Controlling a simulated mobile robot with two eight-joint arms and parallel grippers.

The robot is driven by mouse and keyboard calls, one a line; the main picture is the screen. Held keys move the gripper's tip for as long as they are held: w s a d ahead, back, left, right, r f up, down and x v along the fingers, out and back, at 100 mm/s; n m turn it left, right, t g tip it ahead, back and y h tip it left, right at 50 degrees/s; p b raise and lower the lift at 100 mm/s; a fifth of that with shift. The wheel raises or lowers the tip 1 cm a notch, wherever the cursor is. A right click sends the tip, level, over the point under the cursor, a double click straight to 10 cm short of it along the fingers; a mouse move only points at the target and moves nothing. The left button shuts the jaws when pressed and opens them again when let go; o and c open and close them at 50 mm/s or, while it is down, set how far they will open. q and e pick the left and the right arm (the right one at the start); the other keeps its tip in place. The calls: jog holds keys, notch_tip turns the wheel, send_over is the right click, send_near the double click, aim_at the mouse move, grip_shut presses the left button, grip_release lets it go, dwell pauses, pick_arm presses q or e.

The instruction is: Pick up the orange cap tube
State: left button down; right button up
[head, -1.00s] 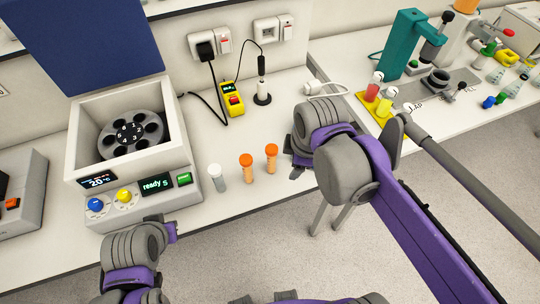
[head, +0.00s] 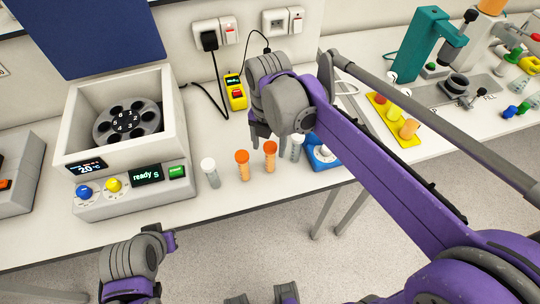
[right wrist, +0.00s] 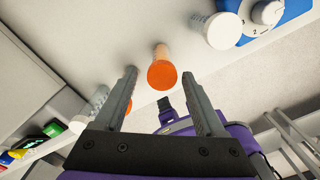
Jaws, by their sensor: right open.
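Two orange-cap tubes stand upright near the bench's front edge in the head view: a left one (head: 243,165) and a right one (head: 270,160). My right gripper (head: 268,135) is open just behind the right one. In the right wrist view, an orange-cap tube (right wrist: 163,70) shows between the open fingers (right wrist: 160,78) with clear space on both sides. The other orange-cap tube (right wrist: 127,107) is partly hidden by the left finger. My left arm shows at lower left in the head view, but I cannot make out its gripper.
White-cap tubes stand at both ends of the row, left (head: 210,172) and right (head: 297,147). A blue device (head: 322,155) with a dial sits beside the right one. A centrifuge (head: 125,145) stands open at left.

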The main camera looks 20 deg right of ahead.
aim_at(271, 156)
jog(key=shift+w+d+f, duration=0.1)
jog(key=shift+d+f, duration=0.05)
jog(key=shift+f, duration=1.25)
jog(key=shift+w+d+f, duration=0.1)
jog(key=shift+d+f, duration=0.05)
jog(key=shift+f, duration=1.2)
grip_shut()
